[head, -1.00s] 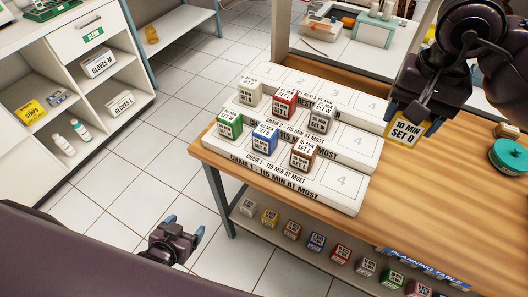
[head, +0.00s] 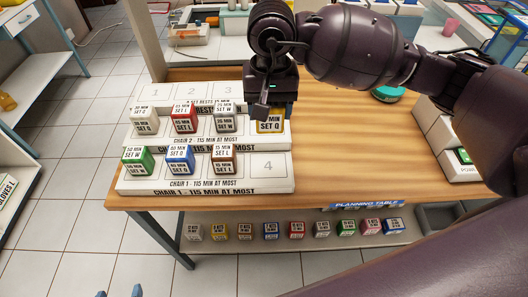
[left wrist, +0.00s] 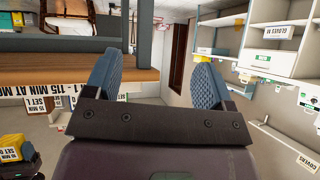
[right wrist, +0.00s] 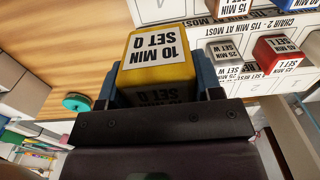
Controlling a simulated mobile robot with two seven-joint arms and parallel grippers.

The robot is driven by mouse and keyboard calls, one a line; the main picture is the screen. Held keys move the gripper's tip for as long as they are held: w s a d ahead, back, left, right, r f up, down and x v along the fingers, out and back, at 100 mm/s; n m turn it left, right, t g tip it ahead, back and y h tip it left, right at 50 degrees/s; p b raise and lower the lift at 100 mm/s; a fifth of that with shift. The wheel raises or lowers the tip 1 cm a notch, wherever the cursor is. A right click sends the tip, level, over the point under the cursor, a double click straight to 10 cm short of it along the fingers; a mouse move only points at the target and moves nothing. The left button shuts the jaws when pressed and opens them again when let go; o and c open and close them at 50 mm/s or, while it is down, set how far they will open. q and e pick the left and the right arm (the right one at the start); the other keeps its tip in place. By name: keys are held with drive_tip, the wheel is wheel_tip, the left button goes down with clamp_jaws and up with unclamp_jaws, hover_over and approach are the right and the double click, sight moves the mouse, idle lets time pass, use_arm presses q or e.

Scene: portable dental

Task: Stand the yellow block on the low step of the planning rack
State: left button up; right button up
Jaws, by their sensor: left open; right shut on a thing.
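The yellow block (head: 270,121), labelled 10 MIN SET Q, is between the fingers of my right gripper (head: 268,108). It also fills the middle of the right wrist view (right wrist: 158,60). In the head view it appears at the right end of the rack's middle step, and I cannot tell whether it touches. The low step (head: 268,186) of the planning rack, marked CHAIR 1, holds a green, a blue and a brown block; its space 4 is bare. My left gripper (left wrist: 155,85) is open and empty, off the rack; only its fingertips show in the head view.
The middle step holds a white, a red and a grey block (head: 224,118). A shelf below the table (head: 350,150) carries a row of small coloured blocks (head: 270,230). A teal round container (head: 388,94) stands behind my right arm.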

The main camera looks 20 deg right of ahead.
wheel_tip(320, 180, down, 14)
drive_tip(key=shift+f+b, duration=0.25)
drive_tip(key=shift+b, duration=0.2)
drive_tip(key=shift+f, duration=0.2)
drive_tip(key=o, duration=0.9)
drive_tip(key=shift+o, duration=0.3)
drive_tip(key=shift+r, duration=0.1)
drive_tip(key=shift+r, duration=0.3)
wheel_tip(320, 180, up, 12)
drive_tip(key=shift+f+p, duration=0.2)
drive_tip(key=shift+p, duration=0.1)
